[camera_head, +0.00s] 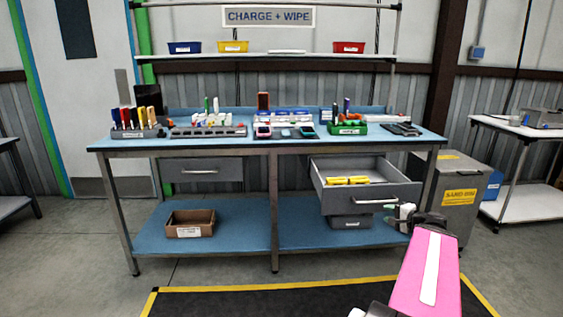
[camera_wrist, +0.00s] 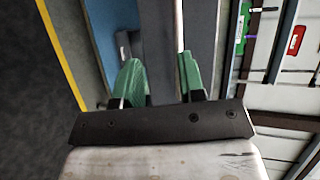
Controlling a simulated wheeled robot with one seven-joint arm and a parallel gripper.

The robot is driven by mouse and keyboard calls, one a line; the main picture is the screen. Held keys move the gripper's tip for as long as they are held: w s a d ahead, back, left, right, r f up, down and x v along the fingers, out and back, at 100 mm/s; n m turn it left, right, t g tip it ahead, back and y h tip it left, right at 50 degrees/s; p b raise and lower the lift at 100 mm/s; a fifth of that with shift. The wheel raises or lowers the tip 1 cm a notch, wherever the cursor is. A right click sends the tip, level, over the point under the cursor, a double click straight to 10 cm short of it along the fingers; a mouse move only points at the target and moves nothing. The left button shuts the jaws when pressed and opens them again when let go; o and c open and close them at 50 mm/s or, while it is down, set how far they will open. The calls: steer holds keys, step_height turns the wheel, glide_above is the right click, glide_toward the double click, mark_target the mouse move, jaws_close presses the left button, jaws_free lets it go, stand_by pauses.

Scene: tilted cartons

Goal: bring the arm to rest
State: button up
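My gripper (camera_head: 400,213) is at the lower right in the camera_head view, just below and right of the handle (camera_head: 377,201) of the open right drawer (camera_head: 366,184). My pink arm link runs down to the picture's bottom edge. In the camera_wrist view the two green fingers of my gripper (camera_wrist: 162,70) stand apart with nothing seen held between them. A grey panel shows beyond the fingers. I cannot tell whether a finger touches the drawer or its handle.
The right drawer is pulled out, with yellow items (camera_head: 345,180) inside. The left drawer (camera_head: 202,169) is shut. The bench top (camera_head: 255,141) bears racks and devices. A brown carton (camera_head: 190,223) is on the lower shelf. A grey bin (camera_head: 459,195) stands at right. The dark floor mat (camera_head: 250,303) is clear.

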steer(key=s+a+f+n+g+h, duration=0.2)
steer(key=a+f+n+g, duration=0.4)
steer(key=a+f, duration=0.3)
steer(key=s+a+f+n+g+h, duration=0.3)
steer(key=a+f+n+g, duration=0.4)
steer(key=a, duration=1.1)
steer(key=shift+s+a+f+h, duration=0.15)
steer(key=shift+s+f+h, duration=0.15)
steer(key=shift+f+h, duration=0.85)
steer(key=shift+f+y, duration=0.3)
steer(key=shift+y, duration=0.05)
